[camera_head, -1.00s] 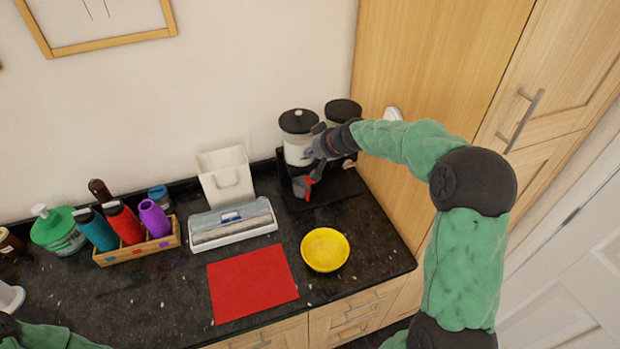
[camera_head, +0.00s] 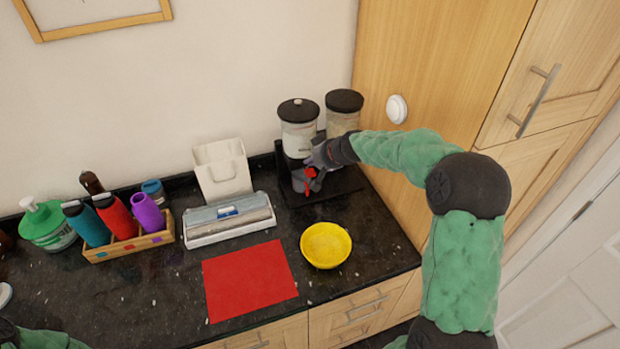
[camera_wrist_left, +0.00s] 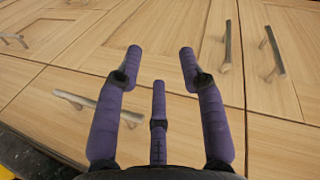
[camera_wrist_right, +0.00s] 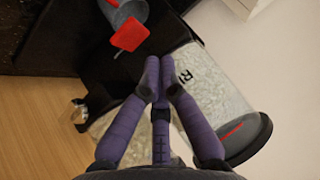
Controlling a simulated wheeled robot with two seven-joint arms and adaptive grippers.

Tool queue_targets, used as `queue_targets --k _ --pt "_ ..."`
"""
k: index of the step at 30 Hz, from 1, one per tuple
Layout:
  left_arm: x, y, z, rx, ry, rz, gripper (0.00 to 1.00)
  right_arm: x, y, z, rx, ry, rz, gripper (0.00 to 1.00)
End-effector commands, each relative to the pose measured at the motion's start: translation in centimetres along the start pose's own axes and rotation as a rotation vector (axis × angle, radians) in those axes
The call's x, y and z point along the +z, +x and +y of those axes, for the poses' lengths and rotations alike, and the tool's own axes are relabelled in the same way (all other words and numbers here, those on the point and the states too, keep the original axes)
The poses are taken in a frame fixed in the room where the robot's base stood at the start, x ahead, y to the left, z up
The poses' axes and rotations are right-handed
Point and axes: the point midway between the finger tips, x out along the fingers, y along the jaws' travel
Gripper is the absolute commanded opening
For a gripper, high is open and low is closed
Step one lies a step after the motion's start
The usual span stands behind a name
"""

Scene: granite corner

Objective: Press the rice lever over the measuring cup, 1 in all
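The rice dispenser (camera_head: 299,139), a clear canister of white grains with a dark lid, stands at the back of the counter. Its printed letters show in the right wrist view (camera_wrist_right: 200,85). At its front is a grey cup-like part (camera_head: 299,181) with a red piece (camera_head: 309,187); the red piece also shows in the right wrist view (camera_wrist_right: 130,35). I cannot tell whether it is the lever or the cup's handle. My right gripper (camera_wrist_right: 157,78) has its fingertips together, with nothing visible between them, close in front of the dispenser. My left gripper (camera_wrist_left: 160,65) is open and empty, facing cabinet doors.
A second canister (camera_head: 343,108) stands right of the rice, beside the wooden cabinet (camera_head: 440,60). A yellow bowl (camera_head: 326,246) and red mat (camera_head: 248,281) lie in front. A wrap box (camera_head: 230,220), white bin (camera_head: 222,170) and bottle crate (camera_head: 130,243) are further left.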

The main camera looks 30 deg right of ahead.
Motion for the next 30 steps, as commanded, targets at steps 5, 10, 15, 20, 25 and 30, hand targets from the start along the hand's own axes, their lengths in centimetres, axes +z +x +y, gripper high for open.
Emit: queue_targets --k 5,10,15,20,25,30 --pt "-0.05 1.38 -0.49 0.0 0.0 0.0 0.4 0.82 0.91 0.35 0.0 0.0 0.001 0.0" --pt "-0.06 1.41 -0.5 0.0 0.0 0.0 0.4 0.81 0.9 0.35 0.0 0.0 0.001 0.0" --pt "-0.06 1.35 -0.48 0.0 0.0 0.0 0.4 0.77 0.86 0.34 0.0 0.0 0.002 0.0" --pt "-0.06 1.36 -0.48 0.0 0.0 0.0 0.4 0.79 0.87 0.34 0.0 0.0 0.001 0.0" --pt "-0.06 1.36 -0.49 0.0 0.0 0.0 0.4 0.8 0.88 0.34 0.0 0.0 0.001 0.0" --pt "-0.06 1.37 -0.49 0.0 0.0 0.0 0.4 0.81 0.89 0.34 0.0 0.0 0.001 0.0"
